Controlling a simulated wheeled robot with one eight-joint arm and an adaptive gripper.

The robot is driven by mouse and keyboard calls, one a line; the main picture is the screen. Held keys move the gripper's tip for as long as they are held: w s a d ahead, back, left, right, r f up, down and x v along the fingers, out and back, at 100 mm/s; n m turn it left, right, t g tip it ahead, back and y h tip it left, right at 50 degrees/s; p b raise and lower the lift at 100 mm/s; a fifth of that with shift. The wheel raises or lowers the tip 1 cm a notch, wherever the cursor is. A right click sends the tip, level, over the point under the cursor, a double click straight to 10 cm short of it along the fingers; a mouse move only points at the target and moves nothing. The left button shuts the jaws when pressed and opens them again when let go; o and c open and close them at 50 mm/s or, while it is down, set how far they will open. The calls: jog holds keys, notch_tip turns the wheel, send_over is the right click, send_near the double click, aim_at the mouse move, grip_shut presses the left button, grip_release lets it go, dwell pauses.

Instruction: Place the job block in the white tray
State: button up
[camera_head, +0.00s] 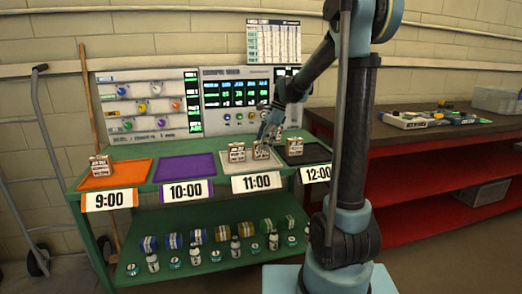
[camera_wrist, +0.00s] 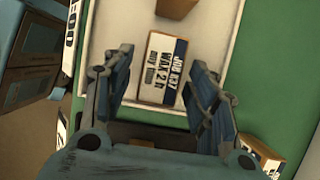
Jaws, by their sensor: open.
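A job block (camera_head: 261,152) stands in the white tray (camera_head: 224,168) at the 11:00 place, on its right side. In the wrist view this block (camera_wrist: 161,72) reads "JOB R37 WAX 2h". My gripper (camera_head: 264,139) is just above it in the head view. In the wrist view my gripper (camera_wrist: 160,68) is open, with one finger on each side of the block and gaps showing. The white tray's rim (camera_wrist: 229,45) shows to the right there. A second block (camera_head: 237,153) stands in the tray to the left; a brown block (camera_wrist: 175,7) shows at the wrist view's top edge.
An orange tray (camera_head: 141,173) holds a block (camera_head: 100,166). A purple tray (camera_head: 186,168) is empty. A black tray (camera_head: 318,153) holds a block (camera_head: 294,147). Bottles and tins fill the lower shelf. A red bench (camera_head: 425,185) stands right.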

jog(key=s+v, duration=0.1)
jog(key=v, duration=0.7)
jog(key=s+d+f+n+t+h, duration=0.1)
jog(key=s+d+f+n, duration=0.1)
jog(key=s+d+n, duration=0.45)
jog(key=s+d+f+n+t+h, duration=0.1)
jog(key=s+d+f, duration=0.2)
jog(key=s, duration=0.7)
jog(key=s+d+f+n+h, duration=0.1)
jog(key=s+d+f+n, duration=0.2)
jog(key=s+f, duration=0.4)
jog(key=s+d+f+n+t+h, duration=0.1)
jog(key=s+d+f+n, duration=0.3)
jog(key=s+f, duration=0.3)
jog(key=shift+s+d, duration=0.3)
jog(key=shift+s, duration=0.45)
jog(key=shift+f+n, duration=0.15)
jog(key=shift+n, duration=0.1)
